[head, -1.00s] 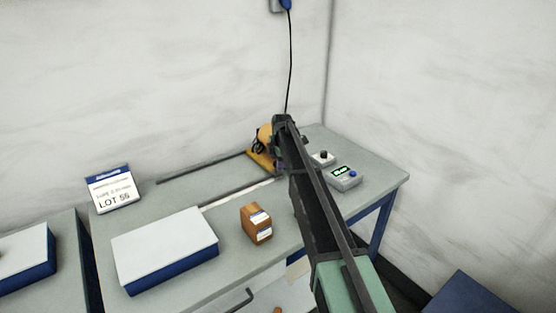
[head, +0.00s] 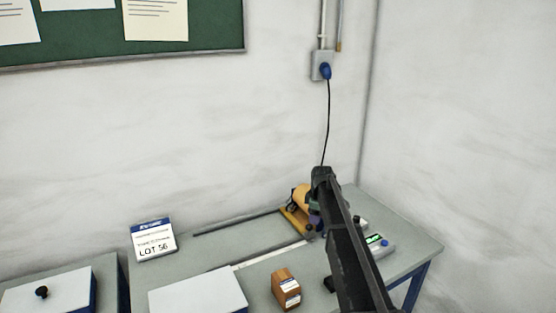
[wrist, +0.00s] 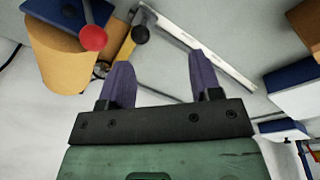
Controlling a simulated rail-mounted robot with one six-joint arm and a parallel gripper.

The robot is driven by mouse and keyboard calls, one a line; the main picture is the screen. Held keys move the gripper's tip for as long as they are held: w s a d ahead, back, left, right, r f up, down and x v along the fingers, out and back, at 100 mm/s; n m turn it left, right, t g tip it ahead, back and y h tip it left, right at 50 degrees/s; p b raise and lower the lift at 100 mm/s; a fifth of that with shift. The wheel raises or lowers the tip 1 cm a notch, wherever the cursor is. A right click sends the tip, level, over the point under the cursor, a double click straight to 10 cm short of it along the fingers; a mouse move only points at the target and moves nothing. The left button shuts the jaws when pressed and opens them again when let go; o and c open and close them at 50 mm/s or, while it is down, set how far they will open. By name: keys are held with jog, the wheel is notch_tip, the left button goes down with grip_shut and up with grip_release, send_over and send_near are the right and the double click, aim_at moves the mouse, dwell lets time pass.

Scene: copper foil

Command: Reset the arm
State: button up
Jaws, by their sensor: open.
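My arm (head: 347,250) reaches from the lower right over the bench in the head view, and its end hides part of what is behind it. In the wrist view my gripper (wrist: 160,66) has its two purple fingers spread apart with nothing between them. An orange-tan roll (head: 301,194) on a yellow base stands at the back of the bench, just beyond the arm's end. The roll also shows at upper left in the wrist view (wrist: 62,60), beside a red ball knob (wrist: 93,37) and a black ball knob (wrist: 140,34).
A small device with a green display (head: 375,239) sits right of my arm. A brown labelled block (head: 286,289), a white-topped blue box (head: 197,293) and a LOT 56 sign (head: 153,241) stand on the bench. A cord hangs from a wall socket (head: 322,66).

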jog(key=s+a+m+g, duration=0.1)
jog(key=s+a+m, duration=0.3)
jog(key=s+m, duration=0.9)
jog(key=s, duration=2.8)
jog(key=shift+s+m+g, duration=0.2)
jog(key=shift+m+g, duration=0.1)
